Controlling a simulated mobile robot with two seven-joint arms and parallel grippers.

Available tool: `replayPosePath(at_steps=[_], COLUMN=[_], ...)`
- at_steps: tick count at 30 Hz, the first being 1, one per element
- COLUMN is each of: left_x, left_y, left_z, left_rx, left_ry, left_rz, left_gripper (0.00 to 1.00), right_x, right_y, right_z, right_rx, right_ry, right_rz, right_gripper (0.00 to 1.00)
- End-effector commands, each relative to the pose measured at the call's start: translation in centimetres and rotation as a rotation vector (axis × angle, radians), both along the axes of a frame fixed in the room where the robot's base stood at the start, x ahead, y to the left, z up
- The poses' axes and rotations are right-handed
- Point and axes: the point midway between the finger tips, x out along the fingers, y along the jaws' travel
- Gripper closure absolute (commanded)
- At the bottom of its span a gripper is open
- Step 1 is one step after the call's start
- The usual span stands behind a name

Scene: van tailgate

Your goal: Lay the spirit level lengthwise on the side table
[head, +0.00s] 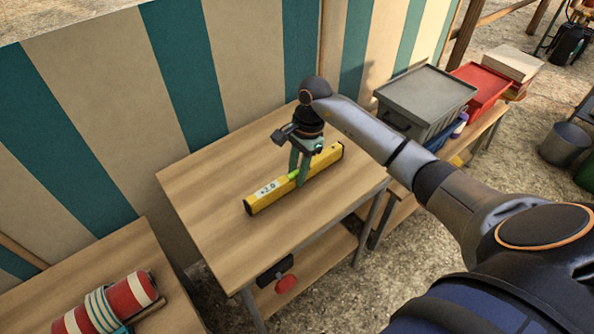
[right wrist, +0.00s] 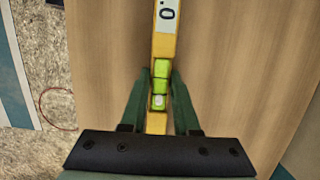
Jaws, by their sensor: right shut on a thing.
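The spirit level (head: 274,191) is a yellow bar with black ends, a pale label and green vials, which also show in the right wrist view (right wrist: 160,70). It lies level, at or just above the top of the wooden side table (head: 215,175); I cannot tell whether it touches. In the head view it slants from lower left to upper right across the tabletop. My right gripper (head: 300,180) reaches down from above, its green fingers shut on the level's middle, also seen in the right wrist view (right wrist: 158,88). My left gripper is not in view.
A striped wall (head: 100,85) stands behind the table. A grey bin (head: 425,98) and a red box (head: 482,88) stand on a bench at right. A red-and-white roll (head: 130,293) lies on another table at lower left. The tabletop around the level is clear.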

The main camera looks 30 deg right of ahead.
Motion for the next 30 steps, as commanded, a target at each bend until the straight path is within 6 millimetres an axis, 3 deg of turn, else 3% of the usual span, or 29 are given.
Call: replayPosePath(at_steps=[16,17,25,30], left_x=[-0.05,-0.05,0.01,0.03], left_y=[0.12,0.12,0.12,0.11], left_z=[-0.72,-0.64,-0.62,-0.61], left_rx=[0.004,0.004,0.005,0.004], left_ry=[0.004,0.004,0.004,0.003], left_rz=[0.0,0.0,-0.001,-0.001], left_gripper=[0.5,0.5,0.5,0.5], right_x=[0.07,0.07,0.04,0.03], right_y=[-0.02,0.0,0.0,0.01], right_z=[-0.37,-0.28,-0.3,-0.32], right_rx=[-0.001,0.0,0.0,0.0], right_ry=[-0.003,-0.003,-0.002,-0.001], right_rz=[0.0,0.0,0.001,0.0], right_gripper=[1.0,0.67,0.37,0.36])
